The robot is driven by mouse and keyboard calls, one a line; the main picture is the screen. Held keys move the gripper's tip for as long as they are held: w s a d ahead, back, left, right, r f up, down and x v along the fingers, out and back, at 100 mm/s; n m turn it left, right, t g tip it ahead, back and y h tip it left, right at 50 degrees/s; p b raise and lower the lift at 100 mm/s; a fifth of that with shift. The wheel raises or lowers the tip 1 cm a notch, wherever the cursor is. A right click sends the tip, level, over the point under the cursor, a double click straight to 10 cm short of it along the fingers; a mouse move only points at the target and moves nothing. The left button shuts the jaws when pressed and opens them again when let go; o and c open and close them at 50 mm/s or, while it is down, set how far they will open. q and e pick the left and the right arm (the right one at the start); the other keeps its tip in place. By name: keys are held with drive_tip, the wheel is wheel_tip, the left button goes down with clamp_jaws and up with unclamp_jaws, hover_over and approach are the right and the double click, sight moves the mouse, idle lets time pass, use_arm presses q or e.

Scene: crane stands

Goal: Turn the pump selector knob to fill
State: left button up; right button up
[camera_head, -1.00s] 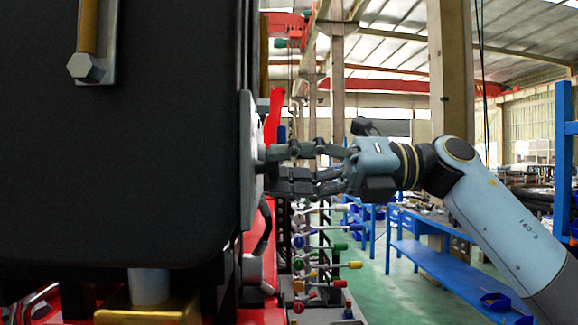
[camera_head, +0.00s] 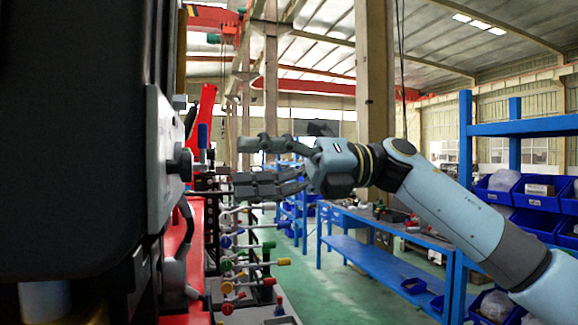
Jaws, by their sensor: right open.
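A dark round knob (camera_head: 180,163) sticks out to the right from a grey panel (camera_head: 157,165) on the side of a large black cabinet (camera_head: 75,130). I see the panel nearly edge-on, so the knob's pointer and any labels cannot be read. My right gripper (camera_head: 237,165) is open and empty to the right of the knob, its fingers pointing left at it. A gap shows between the fingertips and the knob. My left gripper is not in view.
Levers with coloured ends (camera_head: 235,265) stick out below the gripper. A red part (camera_head: 203,115) and a blue handle (camera_head: 202,136) stand just behind the knob. A blue workbench (camera_head: 370,250) and a blue shelf with bins (camera_head: 520,185) stand farther right.

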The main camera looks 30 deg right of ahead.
drive_tip(key=v, duration=0.6)
drive_tip(key=shift+a+r, duration=0.1)
idle(0.3)
